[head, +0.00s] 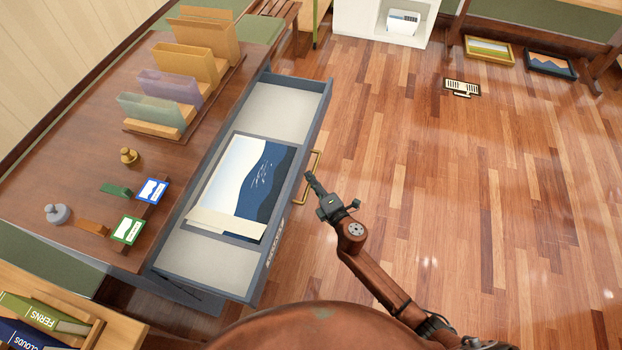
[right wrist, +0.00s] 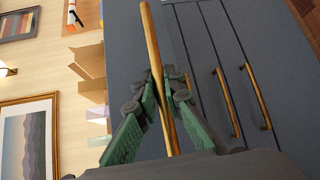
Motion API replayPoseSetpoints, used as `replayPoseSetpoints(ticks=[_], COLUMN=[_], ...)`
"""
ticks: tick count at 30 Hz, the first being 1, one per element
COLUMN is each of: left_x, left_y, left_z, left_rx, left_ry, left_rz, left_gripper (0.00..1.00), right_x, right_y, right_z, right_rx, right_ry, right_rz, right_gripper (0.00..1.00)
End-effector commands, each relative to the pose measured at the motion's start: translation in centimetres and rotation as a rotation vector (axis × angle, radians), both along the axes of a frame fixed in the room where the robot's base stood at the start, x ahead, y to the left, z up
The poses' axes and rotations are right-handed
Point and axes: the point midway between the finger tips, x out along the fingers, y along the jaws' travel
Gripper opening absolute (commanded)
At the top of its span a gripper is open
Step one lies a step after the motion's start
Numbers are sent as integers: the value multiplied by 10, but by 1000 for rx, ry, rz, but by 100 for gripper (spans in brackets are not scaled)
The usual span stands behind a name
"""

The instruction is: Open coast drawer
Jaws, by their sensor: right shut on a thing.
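The coast drawer (head: 272,245) is a blue-grey drawer pulled out from the desk cabinet in the head view. A blue and white coast picture (head: 250,180) lies inside it with a cream strip across its near end. A brass bar handle (head: 311,180) is on the drawer's front. My right gripper (head: 309,177) is at this handle. In the right wrist view its green-padded fingers (right wrist: 161,88) are shut around the brass bar (right wrist: 152,45). My left gripper is not in view.
The desk top (head: 80,165) carries upright folders (head: 185,65), small stamps and label cards. More closed drawers with brass handles (right wrist: 228,102) show in the right wrist view.

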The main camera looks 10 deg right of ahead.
Motion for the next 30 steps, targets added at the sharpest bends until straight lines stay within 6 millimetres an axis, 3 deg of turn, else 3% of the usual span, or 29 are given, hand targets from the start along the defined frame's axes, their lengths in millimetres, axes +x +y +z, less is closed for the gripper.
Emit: replayPoseSetpoints(ticks=[2, 3, 10, 20, 23, 30], left_x=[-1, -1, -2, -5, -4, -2], left_y=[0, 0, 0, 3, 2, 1], left_z=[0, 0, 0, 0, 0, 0], left_rx=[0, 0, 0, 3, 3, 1], left_ry=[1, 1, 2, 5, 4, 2], left_rz=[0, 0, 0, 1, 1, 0], left_gripper=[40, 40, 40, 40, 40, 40], right_x=[1, 1, 0, -3, -13, -58], right_y=[-4, -4, -2, -2, -7, -23], right_z=[-1, -1, -1, 0, 0, 7], right_rx=[-2, -2, -1, -1, -2, -2], right_ry=[2, 2, 1, 0, 2, 2], right_rz=[-7, -7, -4, -2, -2, -2], right_gripper=[0, 11, 27, 27, 27, 27])
